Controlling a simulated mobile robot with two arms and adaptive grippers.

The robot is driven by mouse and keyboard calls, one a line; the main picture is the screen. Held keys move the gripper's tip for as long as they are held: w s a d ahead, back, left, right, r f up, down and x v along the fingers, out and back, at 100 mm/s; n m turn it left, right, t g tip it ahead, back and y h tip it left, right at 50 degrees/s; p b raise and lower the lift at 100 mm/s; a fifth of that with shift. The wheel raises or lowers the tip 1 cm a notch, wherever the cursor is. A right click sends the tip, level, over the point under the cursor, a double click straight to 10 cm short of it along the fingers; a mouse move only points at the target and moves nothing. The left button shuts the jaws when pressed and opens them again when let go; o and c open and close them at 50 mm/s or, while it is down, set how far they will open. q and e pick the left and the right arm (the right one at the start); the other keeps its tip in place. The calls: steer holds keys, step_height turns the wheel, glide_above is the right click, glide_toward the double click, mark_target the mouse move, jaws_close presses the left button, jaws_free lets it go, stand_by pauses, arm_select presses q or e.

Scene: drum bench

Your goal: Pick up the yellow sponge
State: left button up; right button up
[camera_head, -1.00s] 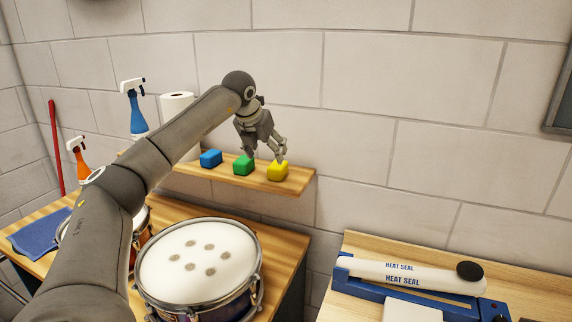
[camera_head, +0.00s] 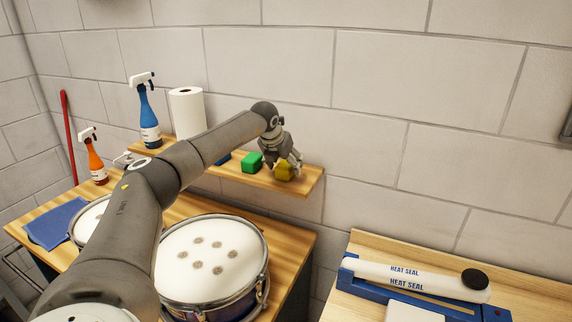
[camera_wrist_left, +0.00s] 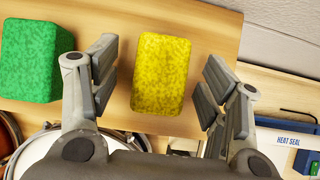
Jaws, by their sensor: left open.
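The yellow sponge (camera_head: 284,172) sits on the wooden wall shelf (camera_head: 300,186), near its right end. My left gripper (camera_head: 291,164) is over it, and its fingers partly cover the sponge in the head view. In the left wrist view the yellow sponge (camera_wrist_left: 161,74) lies between the two open fingers of my left gripper (camera_wrist_left: 160,85), with a gap on each side. The left finger lies between the yellow sponge and the green sponge (camera_wrist_left: 32,62). My right gripper is not in view.
The green sponge (camera_head: 251,162) stands just left of the yellow one, and a blue sponge (camera_head: 223,158) is mostly hidden behind my arm. A paper towel roll (camera_head: 187,112) and a blue spray bottle (camera_head: 147,115) stand farther left. A drum (camera_head: 205,262) is below. The wall is close behind.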

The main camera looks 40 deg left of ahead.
arm_select(q)
steer(key=shift+w+f, duration=0.3)
steer(key=shift+f, duration=0.25)
steer(key=c, duration=0.9)
steer(key=shift+r, duration=0.1)
